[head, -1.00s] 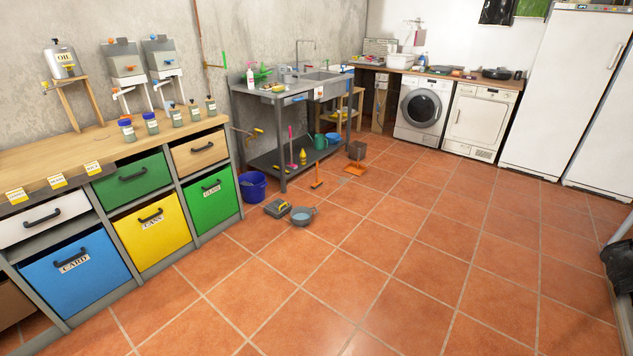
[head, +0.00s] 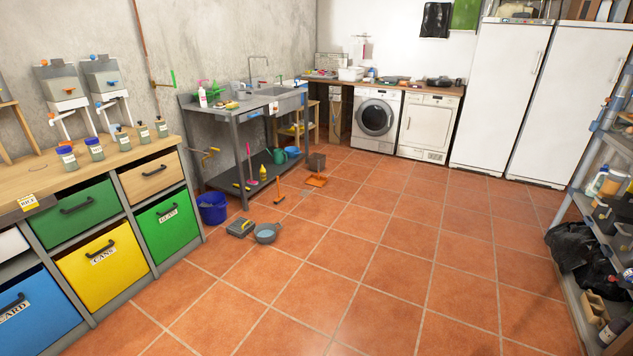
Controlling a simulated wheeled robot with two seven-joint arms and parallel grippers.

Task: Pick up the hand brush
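I cannot tell for certain which thing is the hand brush at this distance. A small orange item with a thin upright handle (head: 279,197) is on the floor in front of the sink bench. A flat orange item like a dustpan (head: 316,181) lies farther back, by a dark brown bin (head: 317,162). A pink long-handled item (head: 251,170) stands on the bench's lower shelf. Neither of my grippers is in view.
The metal sink bench (head: 235,108) stands on the left wall, with a blue bucket (head: 212,209), grey box (head: 240,228) and grey basin (head: 266,234) near it. A cluttered shelf rack (head: 590,205) is at right. The middle floor tiles are clear.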

